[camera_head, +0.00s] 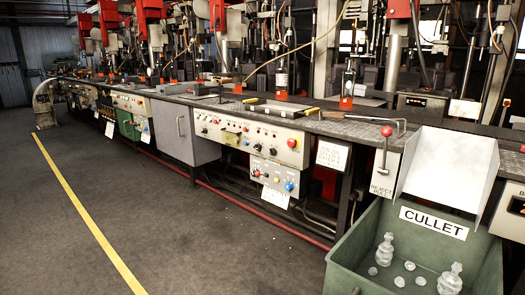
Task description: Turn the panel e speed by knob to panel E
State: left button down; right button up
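A long machine bench runs from the right foreground to the far left, with control panels along its front. The nearest wide panel (262,137) is pale, with several knobs, buttons and a red button at its right. A smaller panel (275,178) with a blue knob (289,186) hangs below it. Another pale panel (131,104) is farther left. The panel letters are too small to read, so I cannot tell which is panel E or which knob sets its speed. Neither of my grippers is in view.
A green cullet bin (345,251) with glass pieces stands at the right front, under a pale metal chute (449,165). A red-knobbed reject lever (386,132) is beside it. The dark floor left of the bench is clear, with a yellow line (88,213).

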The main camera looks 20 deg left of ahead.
aim_at(272, 151)
jog(key=i+j, duration=0.15)
jog(key=j, duration=0.25)
jog(key=i+j+z, duration=0.1)
jog(key=j, duration=0.3)
jog(key=i+j, duration=0.2)
jog(key=j, duration=0.2)
jog(key=i+j+z, duration=0.1)
jog(key=j, duration=0.35)
jog(key=i+j, duration=0.15)
jog(key=j, duration=0.25)
jog(key=i+j, duration=0.1)
jog(key=j, duration=0.35)
jog(key=i+j+z, duration=0.1)
jog(key=j, duration=0.3)
jog(key=i+j, duration=0.15)
jog(key=j, duration=0.3)
jog(key=z, duration=0.05)
